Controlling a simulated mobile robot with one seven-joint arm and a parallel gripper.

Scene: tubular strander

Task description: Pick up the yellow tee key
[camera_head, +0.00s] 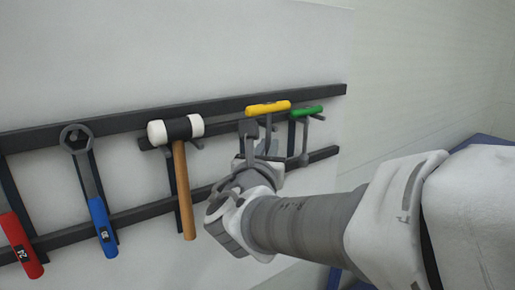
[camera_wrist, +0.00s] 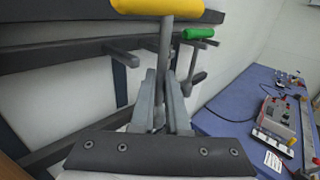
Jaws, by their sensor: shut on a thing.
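The yellow tee key (camera_head: 268,107) hangs upright on the wall rack, its yellow crossbar on top and its grey shank pointing down. In the wrist view its yellow handle (camera_wrist: 157,6) shows at the top edge, with the shank running down between my fingers. My gripper (camera_head: 258,146) is shut on the shank below the handle; the fingers also show in the wrist view (camera_wrist: 166,90). The lower end of the shank is hidden behind my gripper. Whether the key still touches its pegs I cannot tell.
A green tee key (camera_head: 306,112) hangs close on the right. A mallet (camera_head: 180,150) hangs to the left, then a blue-handled wrench (camera_head: 98,205) and a red-handled tool (camera_head: 20,245). Dark rails (camera_head: 110,122) cross the wall. A blue bench (camera_wrist: 240,115) stands right.

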